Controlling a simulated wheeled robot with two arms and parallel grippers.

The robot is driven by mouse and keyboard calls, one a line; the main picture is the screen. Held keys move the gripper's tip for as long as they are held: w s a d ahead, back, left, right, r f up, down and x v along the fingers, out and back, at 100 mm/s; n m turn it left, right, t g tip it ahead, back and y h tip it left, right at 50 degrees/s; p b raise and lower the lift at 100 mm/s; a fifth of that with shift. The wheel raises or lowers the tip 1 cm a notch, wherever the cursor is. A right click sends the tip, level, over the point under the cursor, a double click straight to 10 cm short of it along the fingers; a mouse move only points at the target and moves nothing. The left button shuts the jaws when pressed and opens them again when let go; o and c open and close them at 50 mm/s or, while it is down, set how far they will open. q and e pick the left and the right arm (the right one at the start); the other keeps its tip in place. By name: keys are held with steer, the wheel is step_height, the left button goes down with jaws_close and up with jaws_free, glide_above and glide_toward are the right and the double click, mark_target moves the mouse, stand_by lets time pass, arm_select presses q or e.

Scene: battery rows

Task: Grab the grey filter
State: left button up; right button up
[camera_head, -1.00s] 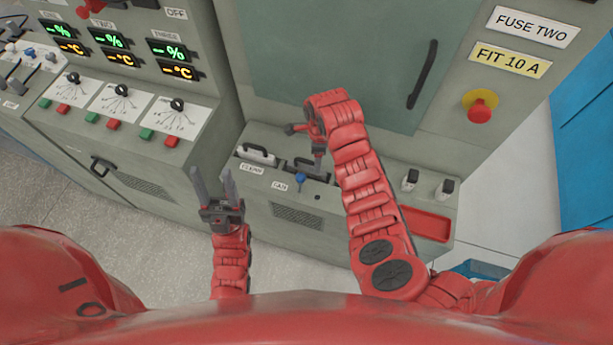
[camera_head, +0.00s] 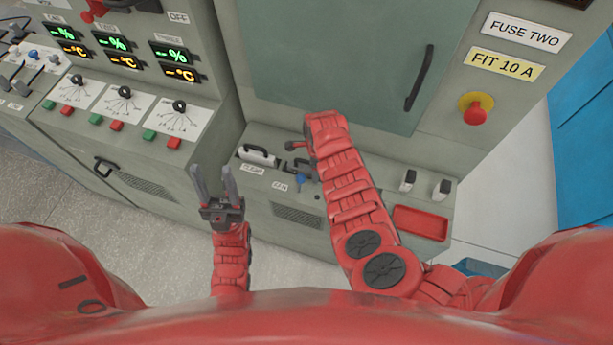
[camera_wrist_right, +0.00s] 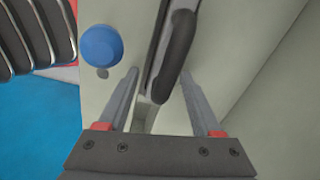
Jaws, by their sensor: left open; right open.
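In the head view the grey filter (camera_head: 299,165) with its dark handle sits in the low ledge of the cabinet, right of a white filter (camera_head: 257,158). My right forearm covers part of it. In the right wrist view its black handle (camera_wrist_right: 181,48) stands ahead of my open right gripper (camera_wrist_right: 158,78). The fingertips lie near the handle's lower end, with nothing held; contact cannot be told. In the head view the right fingers are hidden behind the arm. My left gripper (camera_head: 214,180) is open and empty, pointing up, left of the ledge.
A blue knob (camera_wrist_right: 100,45) is beside the handle in the wrist view; it also shows in the head view (camera_head: 300,179). Two black switches (camera_head: 425,183) and a red tray (camera_head: 420,222) lie right of my arm. A control panel (camera_head: 120,105) stands left.

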jaws_close()
stand_by(0.4)
steer(key=shift+s+f, duration=0.1)
stand_by(1.0)
